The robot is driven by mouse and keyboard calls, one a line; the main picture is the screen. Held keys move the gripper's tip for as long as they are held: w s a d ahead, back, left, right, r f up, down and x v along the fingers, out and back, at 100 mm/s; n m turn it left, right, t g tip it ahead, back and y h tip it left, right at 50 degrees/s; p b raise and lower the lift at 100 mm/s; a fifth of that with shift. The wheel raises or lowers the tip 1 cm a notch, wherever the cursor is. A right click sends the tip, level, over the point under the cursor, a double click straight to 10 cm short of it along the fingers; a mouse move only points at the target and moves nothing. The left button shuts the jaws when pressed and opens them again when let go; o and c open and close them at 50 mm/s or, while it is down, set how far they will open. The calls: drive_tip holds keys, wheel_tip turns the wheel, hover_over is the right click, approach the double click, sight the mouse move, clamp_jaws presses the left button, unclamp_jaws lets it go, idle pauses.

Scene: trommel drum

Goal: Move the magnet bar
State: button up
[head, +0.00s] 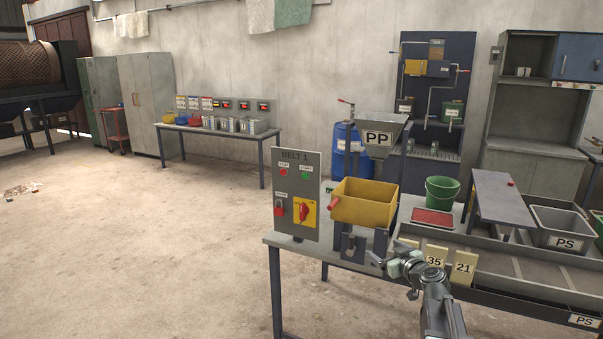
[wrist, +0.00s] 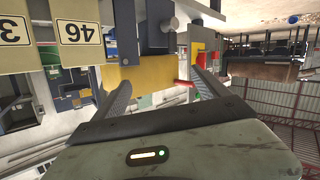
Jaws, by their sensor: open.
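I cannot tell with certainty which thing is the magnet bar. A short red bar or handle (head: 334,203) sticks out from the left side of a yellow bin (head: 366,206) on the bench. My gripper (head: 376,262) is in front of the bench's left part, below the yellow bin. In the wrist view, my gripper (wrist: 161,77) has its two fingers wide apart with nothing held between them. A yellow surface (wrist: 138,78) and a red piece (wrist: 185,83) show beyond the fingers in that view.
A control panel (head: 296,196) marked BELT 1 stands left of the yellow bin. Number plates (head: 434,257), a red tray (head: 433,217), a green bucket (head: 442,191) and a PS bin (head: 559,229) are to the right. A PP hopper (head: 378,131) stands behind.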

drive_tip(key=s+a+f+n+g+y+p, duration=0.1)
drive_tip(key=s+a+f+g, duration=0.35)
drive_tip(key=a, duration=0.55)
drive_tip(key=s+a+f+n+g+y+p, duration=0.1)
drive_tip(key=s+a+f+n+g, duration=0.15)
drive_tip(key=s+a, duration=0.55)
drive_tip(key=s+d+f+m+g+h, duration=0.3)
drive_tip(key=s+f+m+g, duration=0.1)
drive_tip(key=s, duration=0.3)
drive_tip(key=s+d+f+m+g+h, duration=0.3)
drive_tip(key=s+f+m, duration=0.1)
drive_tip(key=s, duration=0.3)
drive_tip(key=shift+s+d+m+g, duration=0.25)
drive_tip(key=shift+s+m+g, duration=0.1)
drive_tip(key=shift+g, duration=0.05)
drive_tip(key=shift+f, duration=0.1)
